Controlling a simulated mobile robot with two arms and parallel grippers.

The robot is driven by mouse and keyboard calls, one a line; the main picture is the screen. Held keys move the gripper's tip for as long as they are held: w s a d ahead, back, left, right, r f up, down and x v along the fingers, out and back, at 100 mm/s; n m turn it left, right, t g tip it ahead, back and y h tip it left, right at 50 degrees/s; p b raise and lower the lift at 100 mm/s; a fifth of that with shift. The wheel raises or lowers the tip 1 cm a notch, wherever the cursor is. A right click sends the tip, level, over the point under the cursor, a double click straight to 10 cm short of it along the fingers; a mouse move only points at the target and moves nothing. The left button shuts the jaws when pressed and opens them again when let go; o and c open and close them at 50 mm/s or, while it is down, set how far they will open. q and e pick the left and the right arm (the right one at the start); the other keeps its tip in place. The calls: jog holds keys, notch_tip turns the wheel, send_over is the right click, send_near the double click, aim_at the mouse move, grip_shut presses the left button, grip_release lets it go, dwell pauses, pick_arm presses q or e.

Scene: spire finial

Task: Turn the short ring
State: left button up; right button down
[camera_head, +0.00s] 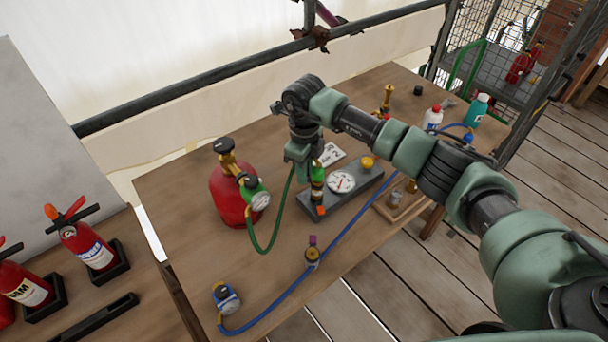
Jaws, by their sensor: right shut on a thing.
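My right gripper (311,163) points down over the dark grey gauge block (365,185) on the wooden table. It is shut on an upright fitting (317,188) at the block's left end, which shows green, dark and orange parts. The gripper hides the fitting's top. I cannot tell for sure which part is the short ring; it may be on this fitting. A round white gauge (341,181) and a yellow knob (367,162) sit on the same block, right of the gripper. My left gripper is not in view.
A red cylinder (229,196) with a valve and green hose (272,244) stands left of the block. A blue hose (322,245) crosses the table's front. Small fittings (312,257), bottles (478,108) and brass parts (387,97) stand around. Red extinguishers (86,246) are at left.

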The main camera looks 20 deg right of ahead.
jog(key=m, duration=0.1)
jog(key=m+b, duration=0.1)
jog(key=shift+w+d+f+m+b, duration=0.2)
jog(key=shift+d+f+m+b, duration=0.1)
jog(key=shift+m, duration=0.1)
jog(key=m, duration=0.1)
jog(key=m+b, duration=0.1)
jog(key=d+m, duration=0.1)
jog(key=shift+w+r, duration=0.1)
jog(key=shift+w, duration=0.15)
jog(key=m, duration=0.1)
jog(key=m+b, duration=0.1)
jog(key=m, duration=0.1)
jog(key=shift+d, duration=0.3)
jog(key=shift+d+r+m+b, duration=0.15)
jog(key=shift+d+m, duration=0.15)
jog(key=shift+m, duration=0.6)
jog(key=shift+d+m+b, duration=0.15)
jog(key=shift+d+m, duration=0.1)
jog(key=shift+m, duration=0.65)
jog(key=c, duration=1.6)
grip_release()
jog(key=shift+c, duration=0.2)
jog(key=shift+o, duration=1.4)
jog(key=shift+w, duration=0.15)
